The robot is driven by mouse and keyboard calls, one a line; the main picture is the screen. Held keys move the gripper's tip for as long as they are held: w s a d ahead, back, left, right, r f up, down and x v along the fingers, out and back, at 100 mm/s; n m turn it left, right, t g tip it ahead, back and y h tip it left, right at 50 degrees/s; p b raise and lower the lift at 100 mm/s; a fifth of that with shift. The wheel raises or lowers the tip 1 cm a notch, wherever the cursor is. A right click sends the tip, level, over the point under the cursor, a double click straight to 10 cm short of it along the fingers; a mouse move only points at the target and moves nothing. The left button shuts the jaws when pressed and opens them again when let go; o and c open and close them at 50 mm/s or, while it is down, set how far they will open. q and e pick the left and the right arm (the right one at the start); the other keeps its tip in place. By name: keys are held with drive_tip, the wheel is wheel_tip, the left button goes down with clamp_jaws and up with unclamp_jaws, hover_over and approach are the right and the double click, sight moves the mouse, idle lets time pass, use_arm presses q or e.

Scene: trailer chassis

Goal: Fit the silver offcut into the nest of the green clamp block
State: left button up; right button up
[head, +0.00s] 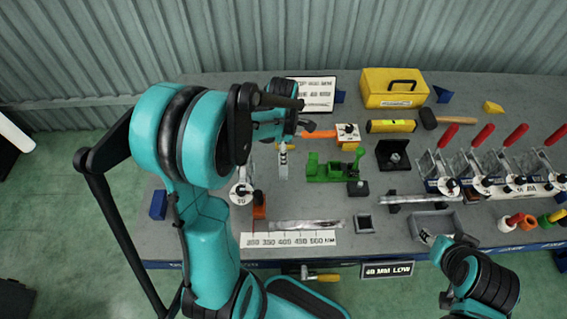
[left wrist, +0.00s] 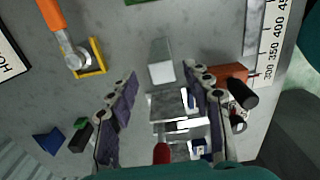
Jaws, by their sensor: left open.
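The silver offcut (left wrist: 162,62) is a short pale block on the grey bench, ahead of my left fingertips in the left wrist view. It also shows as a narrow strip (head: 283,168) in the head view, below my left gripper. My left gripper (left wrist: 162,85) is open, with its dark pads apart and nothing held between them. The green clamp block (head: 325,168) lies to the right of the offcut in the head view; its nest is too small to make out. My right gripper (head: 432,239) is at the grey tray, its fingers too small to read.
A long silver bar (head: 305,225) lies beside the ruler (head: 290,239). An orange-handled tool (head: 320,134) lies behind the clamp block. A metal fixture (left wrist: 180,125) shows between my left fingers. Red-handled clamps (head: 478,137) and a grey tray (head: 415,222) stand at the right.

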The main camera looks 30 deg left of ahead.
use_arm(q)
wheel_tip(320, 180, down, 8)
drive_tip(key=b, duration=0.3)
drive_tip(key=shift+d, duration=0.1)
drive_tip(key=shift+s+r, duration=0.1)
drive_tip(key=c, duration=0.3)
clamp_jaws()
